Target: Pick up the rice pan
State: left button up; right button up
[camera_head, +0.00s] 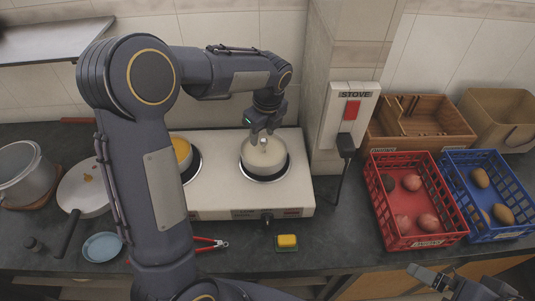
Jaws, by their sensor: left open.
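A round cream-white pan (269,161) sits on the right burner of the white two-burner stove (231,204). It is the likely rice pan, though its contents are too small to make out. My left gripper (262,139) is open and points down over the pan's top, with the fingertips at or just above it. I cannot tell whether they touch. A second pan with yellow contents (181,151) sits on the left burner, partly hidden by my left arm. My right gripper (428,275) shows at the bottom right, away from the stove; its jaws are unclear.
A red crate (414,240) and a blue crate (498,233) hold round items at the right. A wooden box (418,143) stands behind. A yellow sponge (287,241) and red-handled tool (208,244) lie before the stove. A grey pot (24,178) stands left.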

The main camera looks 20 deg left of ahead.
aim_at(265, 140)
pick_arm(q)
jog(key=f, duration=0.3)
jog(key=f+p, duration=0.1)
jog(key=shift+w+d+f, duration=0.1)
jog(key=shift+w+f, duration=0.25)
jog(key=shift+f, duration=0.5)
grip_shut()
